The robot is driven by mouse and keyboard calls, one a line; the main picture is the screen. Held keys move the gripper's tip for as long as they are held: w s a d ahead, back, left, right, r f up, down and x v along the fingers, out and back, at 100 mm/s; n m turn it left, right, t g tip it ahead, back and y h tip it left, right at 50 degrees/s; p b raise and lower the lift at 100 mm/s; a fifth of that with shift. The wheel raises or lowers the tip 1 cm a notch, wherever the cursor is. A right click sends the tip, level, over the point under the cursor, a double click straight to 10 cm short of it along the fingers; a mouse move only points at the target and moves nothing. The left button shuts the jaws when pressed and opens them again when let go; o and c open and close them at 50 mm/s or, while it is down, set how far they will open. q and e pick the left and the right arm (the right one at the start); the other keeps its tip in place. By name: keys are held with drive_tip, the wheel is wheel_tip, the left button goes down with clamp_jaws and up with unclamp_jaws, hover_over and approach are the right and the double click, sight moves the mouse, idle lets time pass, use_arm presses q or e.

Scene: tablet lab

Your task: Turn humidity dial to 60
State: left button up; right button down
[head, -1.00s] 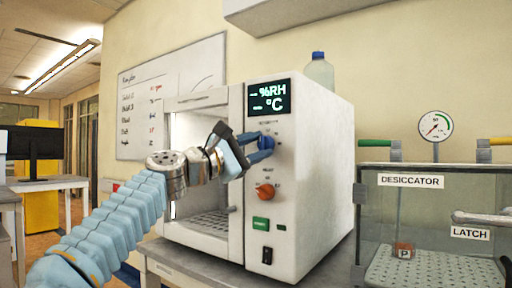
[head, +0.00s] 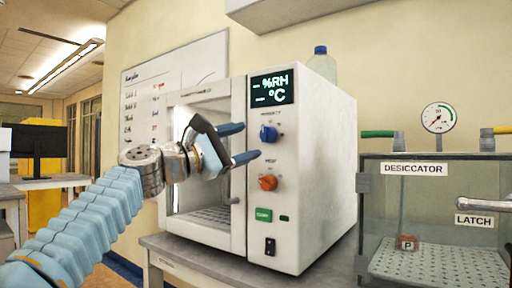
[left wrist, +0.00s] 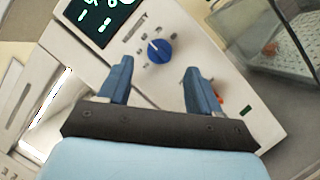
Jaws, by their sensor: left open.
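The humidity dial is a blue knob (head: 268,133) on the white chamber's front panel, below the dark display (head: 272,87). The display shows dashes before %RH and °C. The dial also shows in the left wrist view (left wrist: 159,50), its white pointer toward the upper left of that picture. My left gripper (head: 243,143) is open and empty, in front of the panel and apart from the dial. In the left wrist view its two blue fingers (left wrist: 158,72) point toward the panel, with the dial beyond and between their tips. My right gripper is not in view.
An orange knob (head: 267,183) sits below the blue dial, above a green button (head: 263,215) and a black switch (head: 269,247). The chamber window (head: 203,140) is left of the panel. A desiccator (head: 440,190) with a latch handle stands at right.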

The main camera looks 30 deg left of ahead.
use_arm(q)
drive_tip(key=b+v, duration=0.1)
drive_tip(key=v, duration=0.7)
drive_tip(key=shift+s+b, duration=0.35)
drive_tip(key=shift+b, duration=0.05)
drive_tip(key=shift+a+f, duration=0.1)
